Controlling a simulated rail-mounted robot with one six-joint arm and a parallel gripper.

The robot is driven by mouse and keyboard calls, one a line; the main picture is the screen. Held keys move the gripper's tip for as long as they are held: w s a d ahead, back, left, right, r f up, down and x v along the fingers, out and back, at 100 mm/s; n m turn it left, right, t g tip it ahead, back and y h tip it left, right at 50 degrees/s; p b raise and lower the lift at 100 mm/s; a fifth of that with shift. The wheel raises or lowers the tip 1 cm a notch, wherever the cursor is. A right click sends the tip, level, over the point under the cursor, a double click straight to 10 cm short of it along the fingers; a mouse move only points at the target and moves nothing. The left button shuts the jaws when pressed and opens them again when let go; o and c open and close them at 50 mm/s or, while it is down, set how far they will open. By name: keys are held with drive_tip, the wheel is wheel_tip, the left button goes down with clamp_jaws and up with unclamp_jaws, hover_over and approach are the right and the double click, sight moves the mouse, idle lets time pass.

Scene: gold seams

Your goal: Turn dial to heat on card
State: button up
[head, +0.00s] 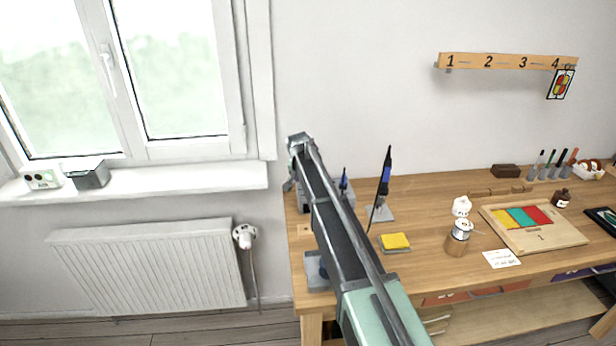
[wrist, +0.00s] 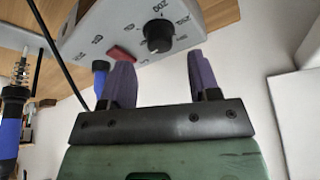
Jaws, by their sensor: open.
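The black dial (wrist: 159,36) is on the face of a light grey box, with printed markings around it. The box appears upside down in the wrist view, and its marks are too small to read surely. My gripper (wrist: 160,60) is open, its two purple fingers apart, with the dial showing between and just beyond their tips. I see no contact. In the head view the grey box (head: 347,195) is mostly hidden behind my arm, and the gripper is hidden too. A white card (head: 501,258) lies on the desk; its writing is unreadable.
A red switch (wrist: 121,53) sits beside the dial. A blue-handled tool (head: 385,180) stands upright close by, with a yellow sponge (head: 394,241) before it. The window sill (head: 215,177) is left.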

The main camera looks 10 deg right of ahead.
drive_tip(key=p+v, duration=0.4)
drive_tip(key=v, duration=0.2)
drive_tip(key=shift+r, duration=0.4)
drive_tip(key=shift+s+a, duration=0.1)
drive_tip(key=s+d+f+n+g+y, duration=0.1)
drive_tip(key=s+n+g, duration=0.3)
drive_tip(key=s, duration=3.6)
drive_tip(key=shift+s+d+f+n+y, duration=0.25)
drive_tip(key=shift+d+n+y, duration=0.35)
drive_tip(key=shift+n, duration=0.4)
